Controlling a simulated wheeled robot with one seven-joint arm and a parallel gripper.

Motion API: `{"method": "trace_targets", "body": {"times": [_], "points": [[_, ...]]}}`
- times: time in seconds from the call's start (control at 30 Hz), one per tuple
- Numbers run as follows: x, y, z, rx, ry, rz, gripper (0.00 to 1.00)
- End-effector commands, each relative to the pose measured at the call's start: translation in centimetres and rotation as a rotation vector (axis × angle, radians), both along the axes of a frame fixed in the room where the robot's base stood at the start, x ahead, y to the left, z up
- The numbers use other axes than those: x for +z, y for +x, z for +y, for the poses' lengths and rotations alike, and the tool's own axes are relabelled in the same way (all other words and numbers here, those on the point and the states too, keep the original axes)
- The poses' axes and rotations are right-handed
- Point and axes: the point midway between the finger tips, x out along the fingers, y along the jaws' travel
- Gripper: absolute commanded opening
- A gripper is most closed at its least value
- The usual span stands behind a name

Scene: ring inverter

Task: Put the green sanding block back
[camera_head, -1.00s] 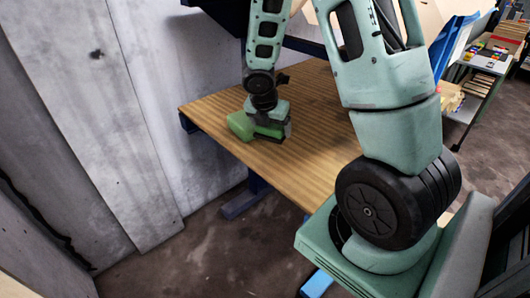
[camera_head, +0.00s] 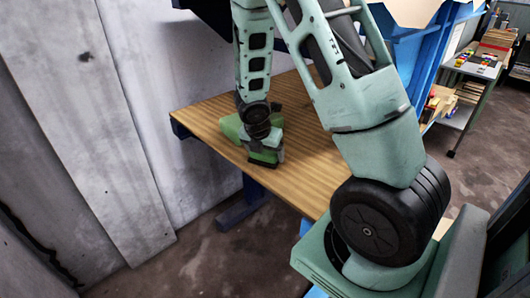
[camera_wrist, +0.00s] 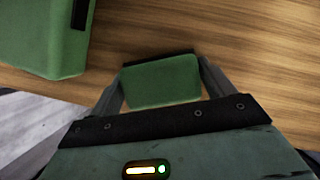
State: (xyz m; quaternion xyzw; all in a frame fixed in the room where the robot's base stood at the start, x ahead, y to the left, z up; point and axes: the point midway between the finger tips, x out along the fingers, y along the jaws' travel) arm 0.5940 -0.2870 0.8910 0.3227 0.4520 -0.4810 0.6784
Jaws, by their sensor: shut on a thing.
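My gripper (camera_wrist: 160,78) is shut on a small green block with a dark edge, the sanding block (camera_wrist: 163,84). The block sits between the two grey fingers in the wrist view. In the head view my gripper (camera_head: 264,147) is over the near edge of the wooden table, with the green block (camera_head: 263,158) under it. I cannot tell whether the block touches the table. A larger green object (camera_wrist: 42,38) with a black strip lies to the left in the wrist view. It also shows behind my gripper in the head view (camera_head: 231,127), partly hidden by my arm.
The wooden table (camera_head: 310,172) is mostly bare to the right of my gripper, partly covered by my arm. A grey concrete wall (camera_head: 120,130) stands at the left. A shelf cart (camera_head: 470,75) with coloured items stands at the far right.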

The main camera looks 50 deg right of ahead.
Motion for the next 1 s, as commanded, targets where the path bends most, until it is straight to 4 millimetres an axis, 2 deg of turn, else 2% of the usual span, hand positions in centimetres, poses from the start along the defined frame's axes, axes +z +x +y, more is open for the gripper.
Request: {"method": "trace_targets", "body": {"times": [0.03, 0.1, 0.4, 0.57, 0.8, 1.0], "points": [[-0.1, 0.0, 0.0, 0.000, 0.000, 0.000, 0.87], [-0.1, 0.0, 0.0, 0.000, 0.000, 0.000, 1.00], [0.5, 0.0, 0.0, 0.000, 0.000, 0.000, 1.00], [3.1, -0.2, 0.9, 0.001, 0.000, -0.004, 1.00], [7.8, -0.9, 2.7, -0.001, 0.000, -0.004, 1.00], [10.4, -1.4, 3.9, 0.001, 0.000, -0.002, 1.00]]}}
